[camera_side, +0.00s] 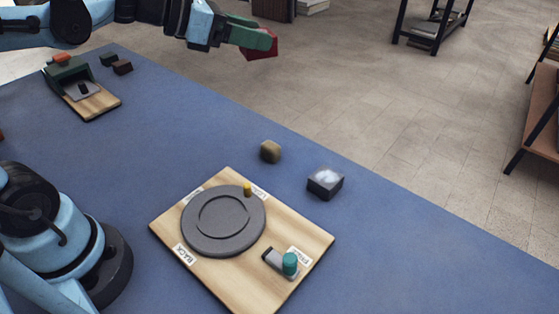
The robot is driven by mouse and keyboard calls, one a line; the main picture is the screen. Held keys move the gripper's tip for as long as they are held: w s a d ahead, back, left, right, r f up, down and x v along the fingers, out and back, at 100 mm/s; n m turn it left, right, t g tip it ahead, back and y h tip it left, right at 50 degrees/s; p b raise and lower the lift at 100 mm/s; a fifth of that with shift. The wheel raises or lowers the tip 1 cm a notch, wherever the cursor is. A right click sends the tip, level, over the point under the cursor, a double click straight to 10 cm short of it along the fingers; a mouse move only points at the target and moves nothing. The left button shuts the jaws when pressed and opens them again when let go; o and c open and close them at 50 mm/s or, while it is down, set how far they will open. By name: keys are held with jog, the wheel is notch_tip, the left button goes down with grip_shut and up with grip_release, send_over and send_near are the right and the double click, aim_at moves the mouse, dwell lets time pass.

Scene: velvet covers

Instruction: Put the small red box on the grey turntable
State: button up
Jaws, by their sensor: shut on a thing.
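The small red box (262,49) is held in the air at the top of the side view, tilted. My gripper (256,40), with green fingers, is shut on it, and the fingers hide part of the box. The grey turntable (205,243) is a round disc with a ring on it, set on a wooden board on the blue table. A small yellow peg (247,188) stands at its far edge. The turntable's top looks bare. The gripper and box are well above and far from it.
The wooden board (310,245) also carries a teal knob (290,263) and labels. A tan block (270,151) and a dark box (326,182) lie beyond it. A green device (70,72) on a board and small dark blocks (121,67) are at the back left. The blue table's middle is clear.

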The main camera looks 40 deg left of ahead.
jog(key=shift+s+a+r+n+t+y, duration=0.3)
jog(key=shift+s+a+r+n+y, duration=0.15)
jog(key=shift+a+r+n+y, duration=0.3)
jog(key=shift+s+a+r+n+t+y, duration=0.3)
jog(key=shift+s+a+r+n+y, duration=0.2)
jog(key=shift+a, duration=0.45)
jog(key=shift+w+d, duration=0.1)
jog(key=shift+w, duration=0.05)
jog(key=d+f+m+h, duration=0.1)
jog(key=w+d+f+m+g+h, duration=0.1)
jog(key=d, duration=0.1)
jog(key=w+d+f+m+g+h, duration=0.1)
jog(key=d+f+m+h, duration=0.1)
jog(key=shift+w+d+f, duration=0.1)
jog(key=shift+w, duration=0.1)
jog(key=s+d+f+m+g+h, duration=0.2)
jog(key=d+f+m+g, duration=0.3)
jog(key=d+f, duration=0.1)
jog(key=s+d+f+m+g+h, duration=0.2)
jog(key=d+f+m+g+h, duration=0.1)
jog(key=d+f+m+g, duration=0.3)
jog(key=shift+s+f, duration=0.35)
jog(key=shift+f, duration=0.5)
